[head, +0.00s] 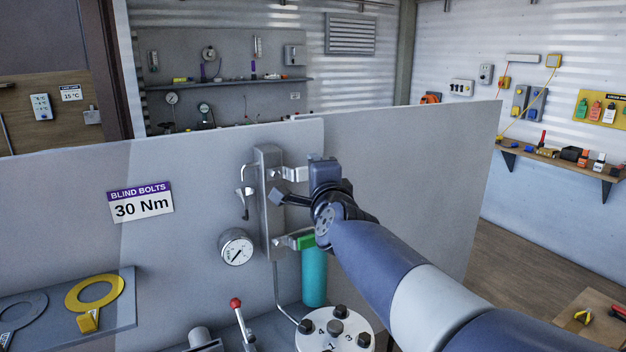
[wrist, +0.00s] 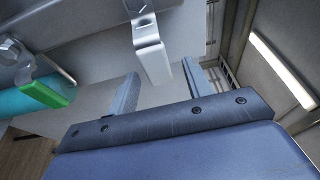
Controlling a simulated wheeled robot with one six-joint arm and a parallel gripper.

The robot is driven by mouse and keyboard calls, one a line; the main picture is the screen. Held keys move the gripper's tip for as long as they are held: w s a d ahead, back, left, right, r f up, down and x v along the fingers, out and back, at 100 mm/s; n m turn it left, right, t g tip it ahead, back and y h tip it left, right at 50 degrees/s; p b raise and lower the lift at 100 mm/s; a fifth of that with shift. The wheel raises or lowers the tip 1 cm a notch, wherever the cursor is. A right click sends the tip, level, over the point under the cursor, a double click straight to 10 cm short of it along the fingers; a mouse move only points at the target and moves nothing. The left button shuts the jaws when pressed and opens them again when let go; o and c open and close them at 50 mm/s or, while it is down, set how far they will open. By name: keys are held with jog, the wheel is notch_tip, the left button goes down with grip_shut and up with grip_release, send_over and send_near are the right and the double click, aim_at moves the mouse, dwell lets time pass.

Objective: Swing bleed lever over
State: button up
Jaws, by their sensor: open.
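A lever with a red ball knob (head: 236,303) stands tilted near the bottom of the head view, well below my gripper; its lower end shows only partly. My gripper (head: 285,195) is open in front of the upright grey rack (head: 269,215) on the panel. In the wrist view my gripper (wrist: 162,80) has its fingers spread and empty. A bent silver clip (wrist: 150,55) shows between and beyond the fingertips; I cannot tell whether they touch. That clip shows in the head view (head: 295,173) beside my gripper. No label names the bleed lever.
A pressure gauge (head: 236,247) is on the panel to the left. A bolted round flange (head: 335,332) lies below. Yellow (head: 95,293) and grey ring plates lie at lower left.

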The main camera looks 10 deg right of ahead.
jog(key=s, duration=0.1)
jog(key=s+d+b, duration=0.1)
jog(key=s, duration=0.1)
jog(key=s+d, duration=0.1)
jog(key=s, duration=0.1)
dwell(0.4)
jog(key=s+d+p, duration=0.1)
jog(key=s+p, duration=0.2)
jog(key=s, duration=0.7)
jog(key=shift+s, duration=0.35)
jog(key=shift+w+f, duration=0.1)
jog(key=shift+w, duration=0.05)
jog(key=w+a+b, duration=0.2)
jog(key=w, duration=1)
jog(key=shift+w+b, duration=0.3)
jog(key=shift+b, duration=0.05)
